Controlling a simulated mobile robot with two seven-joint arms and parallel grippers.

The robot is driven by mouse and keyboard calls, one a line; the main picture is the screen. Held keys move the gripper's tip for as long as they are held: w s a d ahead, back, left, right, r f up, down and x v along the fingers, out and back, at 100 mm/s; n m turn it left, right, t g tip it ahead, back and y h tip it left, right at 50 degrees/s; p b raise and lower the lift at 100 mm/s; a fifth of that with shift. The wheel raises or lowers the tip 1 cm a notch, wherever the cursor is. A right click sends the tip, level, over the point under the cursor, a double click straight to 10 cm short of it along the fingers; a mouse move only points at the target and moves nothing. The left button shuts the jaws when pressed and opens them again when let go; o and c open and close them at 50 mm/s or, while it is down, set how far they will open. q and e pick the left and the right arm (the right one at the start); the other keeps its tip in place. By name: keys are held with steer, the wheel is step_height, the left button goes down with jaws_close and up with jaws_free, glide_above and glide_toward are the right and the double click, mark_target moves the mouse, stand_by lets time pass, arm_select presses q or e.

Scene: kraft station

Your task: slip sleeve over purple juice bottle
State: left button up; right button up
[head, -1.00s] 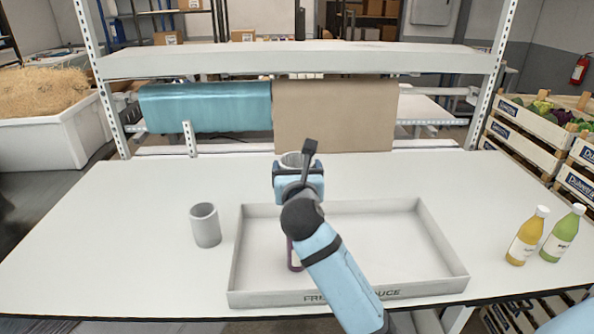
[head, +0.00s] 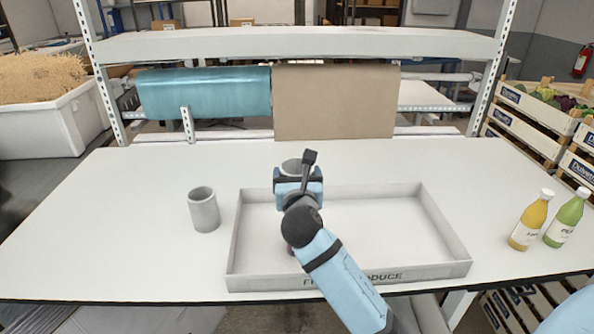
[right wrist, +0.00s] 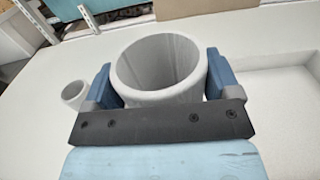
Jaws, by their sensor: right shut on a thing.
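In the right wrist view the gripper's two blue fingers (right wrist: 160,85) clasp the sleeve (right wrist: 160,62) from both sides. Its mouth is open and no bottle shows inside from this angle. A small piece of the purple juice bottle (head: 290,249) shows below my arm, in the tray. The rest of it is hidden, so I cannot tell whether the sleeve is around it. My left gripper is not in view.
The shallow white tray (head: 452,236) lies on the white table. A second grey sleeve (head: 204,212) stands left of it. A yellow bottle (head: 529,222) and a green bottle (head: 566,220) stand at the right. The table's left side is clear.

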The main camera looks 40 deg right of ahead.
steer(key=shift+f+b, duration=0.85)
steer(key=shift+f, duration=1.65)
step_height(320, 180, down, 7)
steer(key=b, duration=0.3)
steer(key=shift+f, duration=0.2)
steer(key=o, duration=0.5)
steer(key=shift+s, duration=0.1)
steer(key=b+v, duration=0.1)
steer(key=v, duration=1.2)
steer(key=shift+s+a, duration=0.2)
steer(key=shift+a, duration=0.05)
